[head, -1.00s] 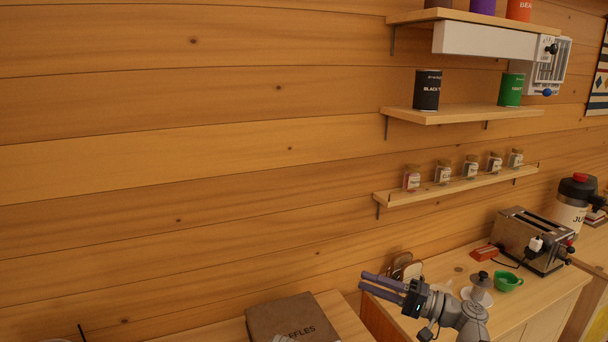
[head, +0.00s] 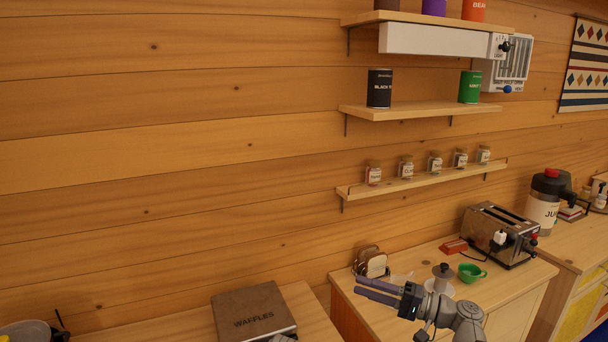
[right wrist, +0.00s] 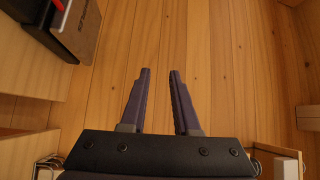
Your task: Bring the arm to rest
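My right gripper (head: 378,290) is at the bottom of the head view, pointing left, in front of the counter with the toaster. Its two purple-grey fingers are apart with nothing between them. In the right wrist view the same fingers (right wrist: 159,98) stand apart over bare wooden floor. My left gripper does not show in either view.
Wall shelves carry spice jars (head: 406,167) and tins (head: 379,88). A gap separates the counters.

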